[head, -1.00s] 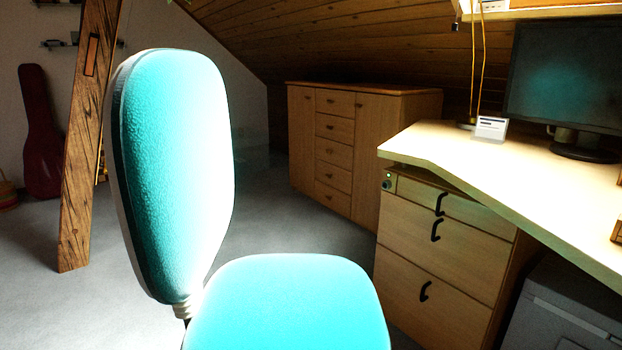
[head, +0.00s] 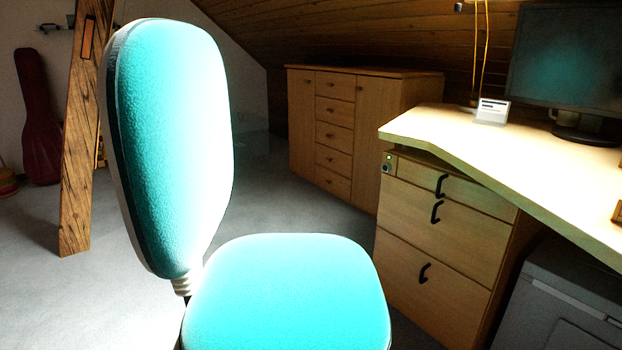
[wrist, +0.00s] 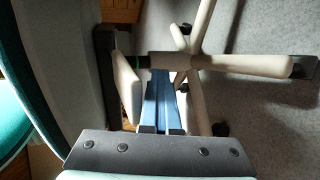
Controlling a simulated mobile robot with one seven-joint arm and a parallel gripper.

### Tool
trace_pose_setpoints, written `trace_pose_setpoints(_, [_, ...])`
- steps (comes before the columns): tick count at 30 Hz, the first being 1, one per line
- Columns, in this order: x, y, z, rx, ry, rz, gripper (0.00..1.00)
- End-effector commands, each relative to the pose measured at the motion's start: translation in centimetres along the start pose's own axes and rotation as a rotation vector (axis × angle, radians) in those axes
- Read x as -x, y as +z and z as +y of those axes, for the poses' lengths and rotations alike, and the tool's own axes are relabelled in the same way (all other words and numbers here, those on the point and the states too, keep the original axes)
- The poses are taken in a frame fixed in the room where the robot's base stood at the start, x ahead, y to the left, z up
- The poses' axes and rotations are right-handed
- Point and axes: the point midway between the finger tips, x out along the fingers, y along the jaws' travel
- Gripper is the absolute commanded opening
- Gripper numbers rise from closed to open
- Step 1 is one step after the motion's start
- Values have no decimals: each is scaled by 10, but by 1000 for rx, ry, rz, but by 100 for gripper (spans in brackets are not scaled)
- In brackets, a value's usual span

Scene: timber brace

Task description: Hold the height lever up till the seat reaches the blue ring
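The swivel chair has a teal seat (head: 285,290) and a tall teal backrest (head: 170,140); the seat's front is cut off by the bottom edge in the head view. In the wrist view the picture lies sideways: the chair's upper part is at left, and its pale column and star-shaped base (wrist: 245,64) are at right. My gripper (wrist: 163,82) reaches under the seat toward the column, its bluish fingers close together. A pale paddle-shaped part (wrist: 128,88) is just left of the fingers. A thin green mark (wrist: 138,62) shows near the column. I cannot make out a blue ring or what is between the fingertips.
A desk (head: 480,145) with a drawer unit (head: 440,240) stands close at right, under a monitor (head: 570,60). A wooden cabinet (head: 345,130) is behind. A slanted timber post (head: 80,150) stands at left. Grey carpet is clear between post and cabinet.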

Motion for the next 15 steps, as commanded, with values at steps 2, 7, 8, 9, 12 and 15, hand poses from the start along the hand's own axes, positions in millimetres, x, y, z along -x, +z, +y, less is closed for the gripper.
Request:
trace_pose_setpoints(2, [-5, 0, -16, 0, 2, 0, 0])
trace_pose_setpoints(7, [-10, 0, -30, 0, 1, 0, 0])
trace_pose_setpoints(8, [-10, 0, -31, 0, 1, 0, 0])
trace_pose_setpoints(9, [-10, 0, -31, 0, 1, 0, 0])
trace_pose_setpoints(12, [-9, 0, -29, 0, 1, 0, 0])
trace_pose_setpoints(15, [-9, 0, -29, 0, 0, 0, 0])
